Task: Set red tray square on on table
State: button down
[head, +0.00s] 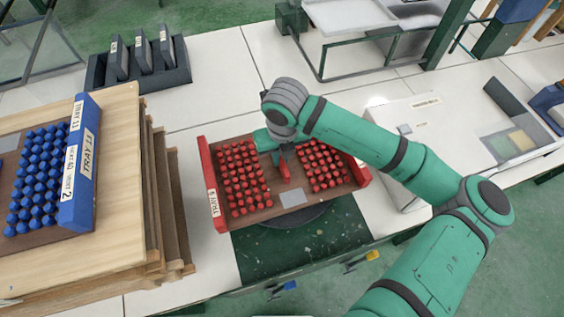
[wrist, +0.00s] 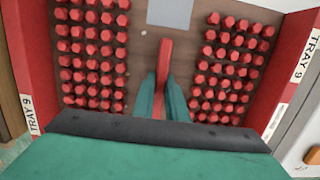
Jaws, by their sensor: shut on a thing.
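The red tray (head: 293,199) has red end walls, a brown base and two blocks of red pegs. It sits tilted in the head view, over a dark round disc (head: 296,216) on the table (head: 215,251), partly hidden beneath it. I cannot tell whether the tray touches the disc. My gripper (head: 285,172) comes down over the tray's middle and is shut on its red central handle. In the wrist view, green fingers (wrist: 161,100) close around the red handle (wrist: 164,62), between the peg blocks. Both labelled end walls show there.
At left, a tray with blue pegs (head: 76,212) lies on a stack of wooden boards (head: 120,125). A dark rack (head: 140,75) stands behind. A white box (head: 405,128) is to the right, close to the red tray's end. A green mat (head: 260,252) lies in front.

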aim_at(282, 163)
jog(key=f, duration=0.3)
jog(key=shift+d, duration=0.2)
jog(key=shift+w+f, duration=0.15)
jog(key=shift+f, duration=0.1)
jog(key=c, duration=1.8)
grip_release()
jog(key=shift+o, duration=0.2)
jog(key=shift+d, duration=0.1)
jog(key=shift+r, duration=0.2)
jog(key=r, duration=0.3)
jog(key=s+r, duration=0.1)
jog(key=r, duration=0.6)
jog(key=shift+s+d+r, duration=0.15)
jog(key=shift+s+r, duration=0.05)
jog(key=shift+r, duration=0.65)
